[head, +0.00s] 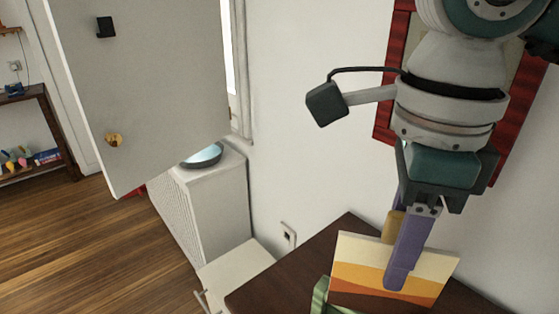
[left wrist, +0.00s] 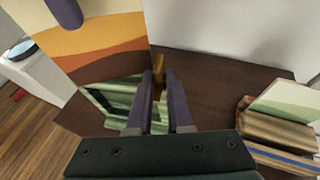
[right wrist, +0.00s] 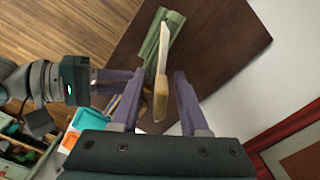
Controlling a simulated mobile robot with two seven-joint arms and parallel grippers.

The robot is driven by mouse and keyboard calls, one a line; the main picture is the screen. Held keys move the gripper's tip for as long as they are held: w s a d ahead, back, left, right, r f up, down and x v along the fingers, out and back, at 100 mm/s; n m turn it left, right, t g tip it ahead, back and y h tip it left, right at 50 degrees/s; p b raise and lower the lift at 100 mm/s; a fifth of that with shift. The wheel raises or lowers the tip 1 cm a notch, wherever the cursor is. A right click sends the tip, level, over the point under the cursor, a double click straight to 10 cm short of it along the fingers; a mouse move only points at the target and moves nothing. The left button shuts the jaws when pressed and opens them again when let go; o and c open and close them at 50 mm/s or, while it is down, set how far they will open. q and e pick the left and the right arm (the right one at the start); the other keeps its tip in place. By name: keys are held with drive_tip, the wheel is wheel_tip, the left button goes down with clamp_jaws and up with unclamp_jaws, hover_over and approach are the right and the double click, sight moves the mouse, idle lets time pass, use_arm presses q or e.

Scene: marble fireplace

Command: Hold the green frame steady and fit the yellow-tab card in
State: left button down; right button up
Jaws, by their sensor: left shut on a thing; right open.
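The card (head: 360,270), with a cream and orange picture, stands upright in the head view; it is edge-on in the right wrist view (right wrist: 163,45). Its yellow tab (right wrist: 160,98) lies between the fingers of my right gripper (right wrist: 160,75), which is open and straddles the card. The green frame (left wrist: 108,95) is at the card's lower edge, and its corner shows in the head view (head: 319,295). My left gripper (left wrist: 160,85) is shut on the green frame. Whether the card sits in the frame's slot I cannot tell.
The dark table (left wrist: 215,95) is clear between the frame and the wall. Another pale green picture (left wrist: 290,98) in a wooden holder stands at its right. Turquoise and orange containers (right wrist: 92,118) lie below left in the right wrist view. A red-framed picture (head: 383,115) hangs behind my right arm.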

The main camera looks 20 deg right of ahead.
wheel_tip(320, 180, up, 12)
drive_tip(key=shift+w+d, duration=0.15)
drive_tip(key=shift+o, duration=0.5)
drive_tip(key=shift+s+f, duration=0.3)
drive_tip(key=shift+f, duration=0.3)
wheel_tip(320, 180, down, 12)
drive_tip(key=shift+w, duration=0.15)
drive_tip(key=shift+r, duration=0.15)
clamp_jaws()
